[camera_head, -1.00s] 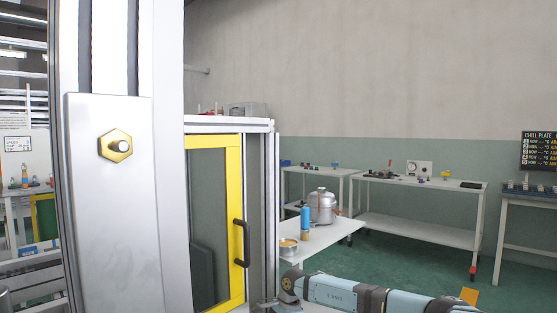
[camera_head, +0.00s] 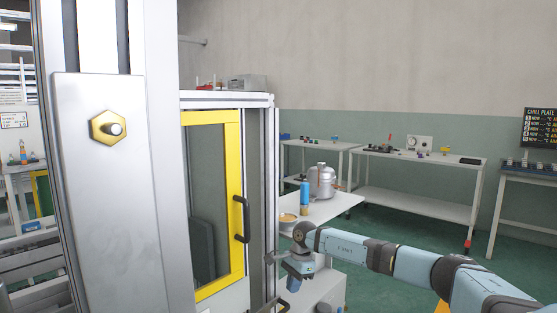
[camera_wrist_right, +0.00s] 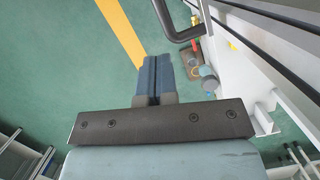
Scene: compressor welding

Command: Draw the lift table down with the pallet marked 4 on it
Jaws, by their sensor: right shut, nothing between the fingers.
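No lift table and no pallet marked 4 can be made out in these views. My right gripper (camera_wrist_right: 156,58) shows in the right wrist view with its two blue fingers together and nothing between them. It points down over the green floor. A black bar handle (camera_wrist_right: 185,28) is close to the fingertips, above and to the right, and apart from them. In the head view my right arm reaches in from the right, with its wrist low beside the yellow-framed door (camera_head: 239,150). That door carries a black handle (camera_head: 239,219). My left gripper is not in view.
A tall grey column (camera_head: 110,200) with a brass hexagonal knob (camera_head: 107,128) fills the left. Behind my arm, a white table (camera_head: 335,208) holds a metal vessel (camera_head: 321,182) and a blue cylinder (camera_head: 304,191). Benches line the wall. Green floor lies open at the right.

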